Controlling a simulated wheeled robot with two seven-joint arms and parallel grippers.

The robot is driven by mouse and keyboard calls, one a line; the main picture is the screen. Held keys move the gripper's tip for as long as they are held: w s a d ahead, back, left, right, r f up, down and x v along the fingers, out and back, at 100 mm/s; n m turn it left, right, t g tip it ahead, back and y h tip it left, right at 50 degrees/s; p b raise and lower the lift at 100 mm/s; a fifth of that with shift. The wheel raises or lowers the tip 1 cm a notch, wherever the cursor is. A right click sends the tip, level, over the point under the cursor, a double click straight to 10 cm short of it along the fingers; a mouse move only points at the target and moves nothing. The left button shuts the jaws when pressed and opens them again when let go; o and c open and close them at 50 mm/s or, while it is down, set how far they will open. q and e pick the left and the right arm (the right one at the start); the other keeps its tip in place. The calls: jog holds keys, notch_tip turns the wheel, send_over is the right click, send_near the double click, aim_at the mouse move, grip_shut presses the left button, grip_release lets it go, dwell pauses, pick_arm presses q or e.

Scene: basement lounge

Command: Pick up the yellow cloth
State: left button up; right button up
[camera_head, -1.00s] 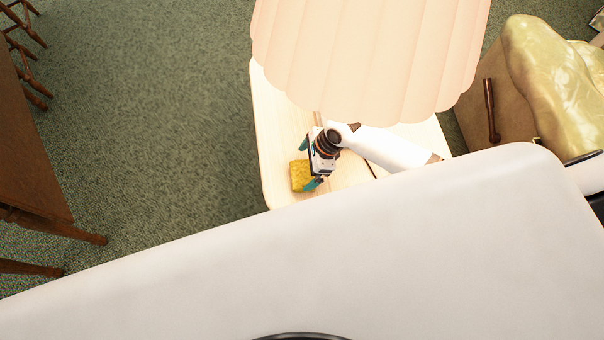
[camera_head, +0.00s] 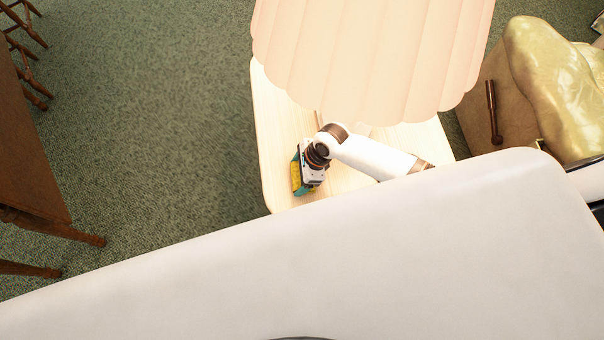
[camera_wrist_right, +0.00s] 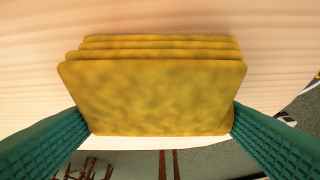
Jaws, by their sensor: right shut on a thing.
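The yellow cloth (camera_wrist_right: 155,97) is a folded, layered block. In the right wrist view it sits between the two green fingers of my right gripper (camera_wrist_right: 160,135), which touch its left and right sides. In the head view the cloth (camera_head: 296,178) is at the left edge of the pale wooden table (camera_head: 278,120), partly hidden by my right gripper (camera_head: 299,178). My right gripper is shut on the cloth. I cannot tell whether the cloth is clear of the tabletop. My left gripper is not in view.
A large pleated pink lampshade (camera_head: 370,55) overhangs the table just behind my right arm. A brown box-like piece with shiny yellow fabric (camera_head: 545,85) stands at the right. A dark wooden table (camera_head: 35,150) is at the far left, with open green carpet (camera_head: 160,120) between.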

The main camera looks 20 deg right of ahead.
notch_tip(320, 180, up, 10)
jog(key=p, duration=0.2)
jog(key=shift+p, duration=0.35)
